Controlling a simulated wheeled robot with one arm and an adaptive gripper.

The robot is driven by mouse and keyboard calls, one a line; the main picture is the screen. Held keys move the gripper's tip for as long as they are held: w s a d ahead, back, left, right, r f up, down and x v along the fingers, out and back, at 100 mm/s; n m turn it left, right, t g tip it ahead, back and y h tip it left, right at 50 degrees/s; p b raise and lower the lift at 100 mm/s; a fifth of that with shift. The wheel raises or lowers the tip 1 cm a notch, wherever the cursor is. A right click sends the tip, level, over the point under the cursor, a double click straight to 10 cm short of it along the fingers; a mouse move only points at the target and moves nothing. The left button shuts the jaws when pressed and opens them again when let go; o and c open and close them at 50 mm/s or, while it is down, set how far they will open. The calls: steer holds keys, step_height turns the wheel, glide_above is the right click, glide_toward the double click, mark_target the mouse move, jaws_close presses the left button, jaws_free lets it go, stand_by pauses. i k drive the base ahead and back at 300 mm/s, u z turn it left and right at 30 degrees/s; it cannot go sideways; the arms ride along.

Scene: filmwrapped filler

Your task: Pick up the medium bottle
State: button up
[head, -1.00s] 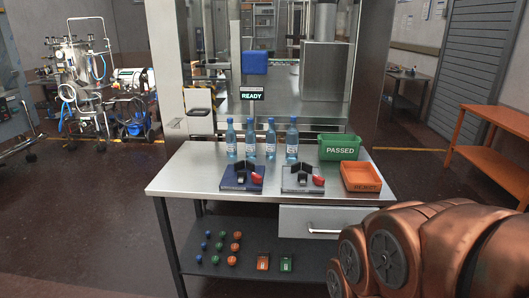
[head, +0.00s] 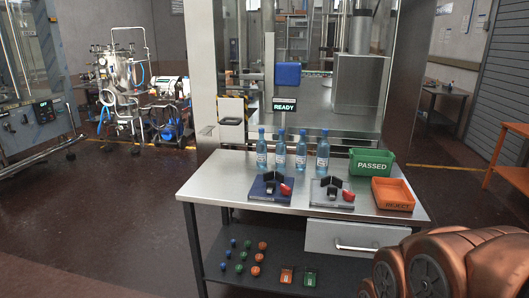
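Several blue bottles stand upright in a row at the back of the steel table (head: 215,182) in the head view. From left to right I see a first bottle (head: 261,150), a second bottle (head: 280,150), a third bottle (head: 301,150) and a fourth bottle (head: 323,152). They look close in size, so I cannot tell which is the medium one. All have blue caps and white labels. My copper-coloured arm shows at the lower right, apart from the bottles. My gripper is out of view.
A green PASSED bin (head: 371,162) and an orange REJECT tray (head: 392,195) stand at the table's right. Two fixtures, one blue (head: 268,188) and one grey (head: 331,193), sit in front of the bottles. Small coloured caps lie on the lower shelf (head: 330,268). Floor at left is open.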

mark_target(261, 144)
steer(key=u, duration=0.25)
steer(key=i, duration=0.45)
steer(key=u, duration=0.65)
steer(key=i, duration=1.95)
steer(key=z, duration=0.65)
